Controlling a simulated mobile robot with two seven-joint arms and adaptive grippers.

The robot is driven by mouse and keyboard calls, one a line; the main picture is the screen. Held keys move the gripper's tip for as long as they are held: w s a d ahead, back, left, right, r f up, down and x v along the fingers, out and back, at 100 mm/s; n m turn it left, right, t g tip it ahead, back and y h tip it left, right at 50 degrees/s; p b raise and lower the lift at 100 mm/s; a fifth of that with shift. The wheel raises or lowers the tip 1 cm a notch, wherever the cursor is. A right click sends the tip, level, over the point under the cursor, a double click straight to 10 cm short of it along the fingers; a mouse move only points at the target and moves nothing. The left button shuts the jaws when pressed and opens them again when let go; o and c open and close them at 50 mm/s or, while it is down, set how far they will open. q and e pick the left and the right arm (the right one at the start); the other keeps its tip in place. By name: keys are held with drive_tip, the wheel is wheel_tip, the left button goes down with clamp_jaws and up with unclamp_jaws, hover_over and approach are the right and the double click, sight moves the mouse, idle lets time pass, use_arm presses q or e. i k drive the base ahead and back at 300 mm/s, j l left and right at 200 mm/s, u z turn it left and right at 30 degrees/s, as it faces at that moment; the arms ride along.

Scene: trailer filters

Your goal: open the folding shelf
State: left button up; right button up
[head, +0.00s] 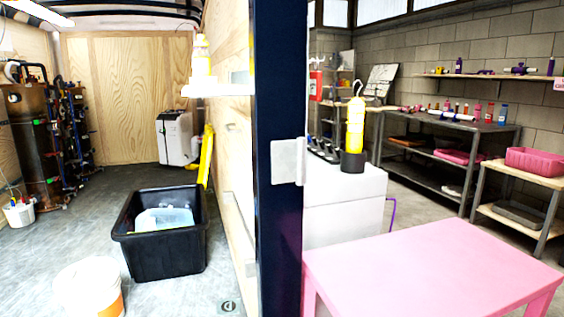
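I cannot tell for certain which thing is the folding shelf. A small white shelf (214,91) juts level from the plywood wall inside the trailer, left of the dark blue post, and a yellow and white item (201,58) stands on it. A pale plate (287,162) sits on the post at mid-height; what it belongs to is not clear. Neither of my grippers is in view.
The dark blue post (279,240) splits the view. Right of it, a pink table (430,265) stands close before a white cabinet (343,215). Left, a black tub (163,262) and white bucket (88,288) occupy the trailer floor; clear floor (85,215) lies behind.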

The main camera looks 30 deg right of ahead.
sight(239, 126)
drive_tip(key=i+j+z, duration=0.2)
drive_tip(key=z, duration=0.2)
drive_tip(key=i+j+z, duration=0.15)
drive_tip(key=j+z, duration=0.15)
drive_tip(key=z, duration=0.15)
